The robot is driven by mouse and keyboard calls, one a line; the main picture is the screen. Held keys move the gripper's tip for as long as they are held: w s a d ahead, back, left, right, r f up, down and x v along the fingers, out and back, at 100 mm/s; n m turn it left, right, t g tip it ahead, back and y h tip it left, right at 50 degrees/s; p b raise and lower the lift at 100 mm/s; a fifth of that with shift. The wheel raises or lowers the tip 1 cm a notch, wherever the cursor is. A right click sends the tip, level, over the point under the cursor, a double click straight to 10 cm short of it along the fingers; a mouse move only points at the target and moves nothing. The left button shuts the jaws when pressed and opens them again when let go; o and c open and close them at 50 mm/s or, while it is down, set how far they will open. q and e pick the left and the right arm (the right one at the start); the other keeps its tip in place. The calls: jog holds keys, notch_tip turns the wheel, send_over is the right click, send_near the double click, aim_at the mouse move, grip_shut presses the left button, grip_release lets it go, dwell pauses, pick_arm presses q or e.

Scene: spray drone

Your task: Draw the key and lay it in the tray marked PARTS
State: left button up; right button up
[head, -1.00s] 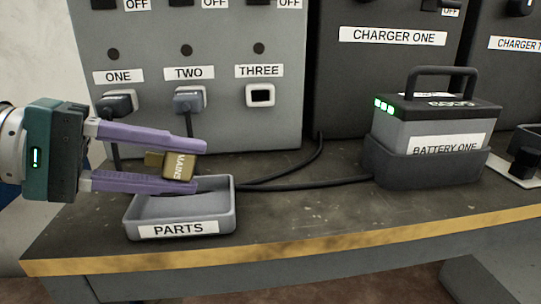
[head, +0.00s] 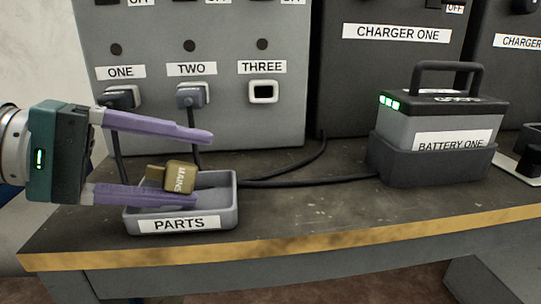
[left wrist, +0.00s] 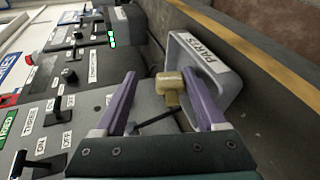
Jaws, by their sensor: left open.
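The key (head: 181,178) is a brass-coloured block with a narrower stem, marked MAINS. It shows tilted at the PARTS tray (head: 222,216), a shallow grey tray on the bench. The key also shows in the left wrist view (left wrist: 169,82), beside the same tray (left wrist: 226,82). My left gripper (head: 203,167) is open, its purple fingers spread above and below the key in the head view. The upper finger is clear of the key; the lower finger lies across the tray. I cannot tell whether the key rests on the tray floor. My right gripper is not in view.
Behind the tray stands a grey panel (head: 225,125) with plugs in sockets ONE and TWO; socket THREE (head: 263,92) is empty. Battery one (head: 440,130) sits in its dock to the right. A dark cable crosses the bench. The bench front right of the tray is clear.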

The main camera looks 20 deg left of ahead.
pick_arm(q)
jog(key=p+v, duration=0.2)
jog(key=v, duration=0.8)
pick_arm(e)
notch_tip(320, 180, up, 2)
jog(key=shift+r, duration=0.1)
pick_arm(q)
jog(key=s+d+r+m+g+y+p, duration=0.7)
jog(key=s+d+m+p, duration=0.25)
jog(key=p, duration=1.45)
notch_tip(320, 180, up, 46)
jog(key=m+y+p, duration=0.2)
jog(key=p, duration=4.3)
jog(key=shift+w, duration=0.2)
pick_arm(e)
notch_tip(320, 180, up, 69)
pick_arm(q)
jog(key=shift+m, duration=0.25)
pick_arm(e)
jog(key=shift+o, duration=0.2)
